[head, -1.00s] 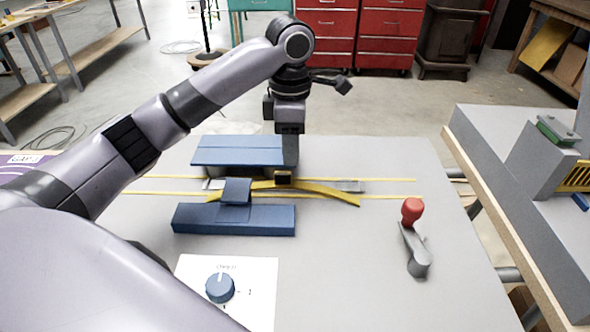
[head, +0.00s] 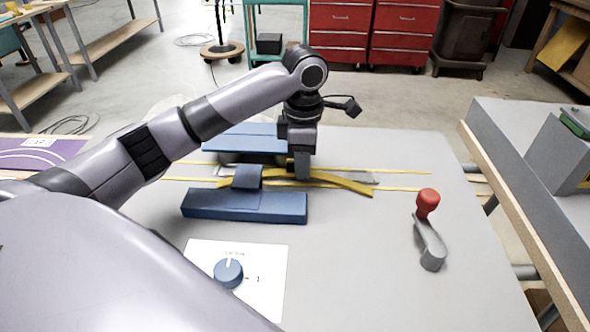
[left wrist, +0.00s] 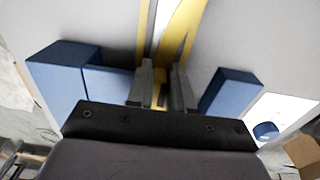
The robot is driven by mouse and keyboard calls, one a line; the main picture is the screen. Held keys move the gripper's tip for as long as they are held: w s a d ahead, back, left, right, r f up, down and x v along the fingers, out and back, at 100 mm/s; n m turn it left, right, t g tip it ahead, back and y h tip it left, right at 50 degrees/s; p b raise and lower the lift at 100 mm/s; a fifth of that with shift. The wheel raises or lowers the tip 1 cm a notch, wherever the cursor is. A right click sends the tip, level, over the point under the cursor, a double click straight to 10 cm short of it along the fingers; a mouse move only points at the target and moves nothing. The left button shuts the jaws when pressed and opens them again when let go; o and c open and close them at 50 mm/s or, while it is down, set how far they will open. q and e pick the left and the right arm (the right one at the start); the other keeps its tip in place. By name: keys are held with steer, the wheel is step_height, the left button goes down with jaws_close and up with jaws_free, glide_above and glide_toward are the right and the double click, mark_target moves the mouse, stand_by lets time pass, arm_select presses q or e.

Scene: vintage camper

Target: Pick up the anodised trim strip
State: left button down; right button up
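The gold trim strip (head: 345,182) lies slightly bowed on the grey table (head: 370,270), along a grey metal bar (head: 362,177). It passes under a blue clamp tab (head: 247,177). My left gripper (head: 301,176) points straight down at the strip's middle, right of the tab; the arm's end hides that part. In the left wrist view, the two fingers (left wrist: 162,82) stand apart on either side of the strip (left wrist: 182,30), with gold showing between them. Firm contact cannot be made out. My right gripper is not in view.
Blue blocks stand in front (head: 245,206) and behind (head: 250,136) the strip. A red-knobbed lever (head: 428,205) stands at right, and a blue dial (head: 228,272) sits on a white card. Thin yellow lines run across the table. The front right is clear.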

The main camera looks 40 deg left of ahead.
arm_select(q)
step_height(320, 180, up, 20)
steer(key=p, duration=0.6)
stand_by(0.8)
